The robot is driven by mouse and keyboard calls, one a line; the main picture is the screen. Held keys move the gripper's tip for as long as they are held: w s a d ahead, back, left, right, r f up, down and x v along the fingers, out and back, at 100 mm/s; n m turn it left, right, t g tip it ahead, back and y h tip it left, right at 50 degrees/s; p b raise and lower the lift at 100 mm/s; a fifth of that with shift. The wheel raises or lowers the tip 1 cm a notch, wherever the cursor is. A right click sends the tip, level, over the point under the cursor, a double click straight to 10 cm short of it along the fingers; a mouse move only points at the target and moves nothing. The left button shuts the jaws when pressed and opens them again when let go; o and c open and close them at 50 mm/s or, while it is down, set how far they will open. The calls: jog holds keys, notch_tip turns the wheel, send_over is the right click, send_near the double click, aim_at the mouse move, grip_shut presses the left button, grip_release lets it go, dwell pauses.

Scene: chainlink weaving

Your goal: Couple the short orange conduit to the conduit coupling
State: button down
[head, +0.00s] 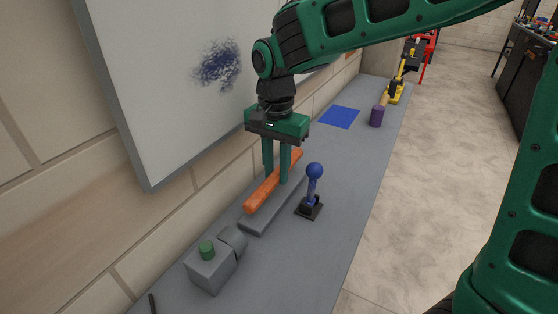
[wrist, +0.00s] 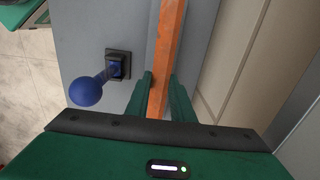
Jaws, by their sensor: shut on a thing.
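The short orange conduit (head: 262,193) is a long orange bar over a low grey strip on the bench; I cannot tell whether it rests on the strip. My gripper (head: 275,180) points down and is shut on the conduit around its middle. In the wrist view the conduit (wrist: 170,45) runs between my fingers (wrist: 164,88). The conduit coupling looks to be the grey block (head: 208,271) with a short grey cylinder (head: 233,239) facing the conduit's near end and a green button (head: 207,250) on top. The conduit's near end is apart from the cylinder.
A blue-knobbed lever (head: 314,172) stands right of the conduit, near it, and also shows in the wrist view (wrist: 86,92). The wall and whiteboard (head: 160,90) are close on the left. Farther along the bench (head: 335,205) are a blue square (head: 339,117) and a purple-headed mallet (head: 377,115).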

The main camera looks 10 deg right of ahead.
aim_at(258, 193)
jog(key=shift+s+a+f, duration=0.5)
jog(key=shift+s+f, duration=0.15)
jog(key=shift+f, duration=0.05)
jog(key=shift+s+a+f, duration=0.45)
jog(key=shift+s+f, duration=0.15)
jog(key=shift+f, duration=0.1)
jog(key=shift+f, duration=0.45)
jog(key=shift+s+a, duration=0.75)
jog(key=shift+s, duration=0.2)
jog(key=shift+s+a, duration=0.7)
jog(key=shift+s, duration=0.25)
jog(key=c, duration=1.5)
grip_release()
jog(key=shift+o, duration=0.2)
jog(key=shift+r, duration=0.15)
notch_tip(258, 193, up, 10)
jog(key=shift+r, duration=0.25)
